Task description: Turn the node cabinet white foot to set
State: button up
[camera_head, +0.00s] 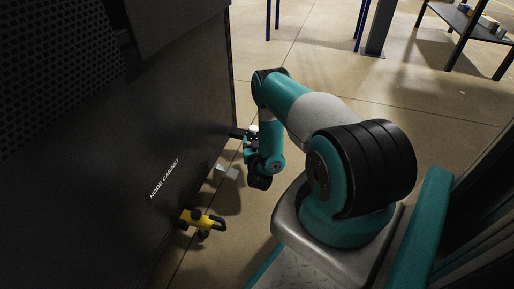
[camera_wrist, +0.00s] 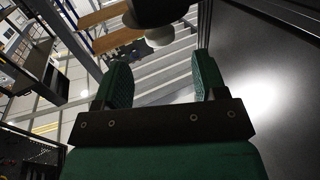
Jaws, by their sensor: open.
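The black node cabinet (camera_head: 130,165) fills the left of the head view, with its lettering low on the side. At its far lower corner a small white part (camera_head: 252,128), which looks like the white foot, shows beside a dark arm from the cabinet. My gripper (camera_head: 249,143) is right by it, partly hidden by my arm. In the wrist view my gripper (camera_wrist: 162,68) is open, its green fingers apart with nothing between the tips. A pale round part (camera_wrist: 159,37) under a dark cylinder lies just beyond the fingertips. Whether they touch is unclear.
A yellow foot (camera_head: 205,219) with dark handles stands out from the cabinet's near lower edge. A pale block (camera_head: 227,172) is low beside the cabinet. A shelf table (camera_head: 465,30) stands far right; open floor lies between.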

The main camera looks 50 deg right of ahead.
jog(key=p+v, duration=0.8)
jog(key=p, duration=0.2)
jog(key=shift+s+a+p, duration=0.15)
jog(key=shift+p, duration=0.25)
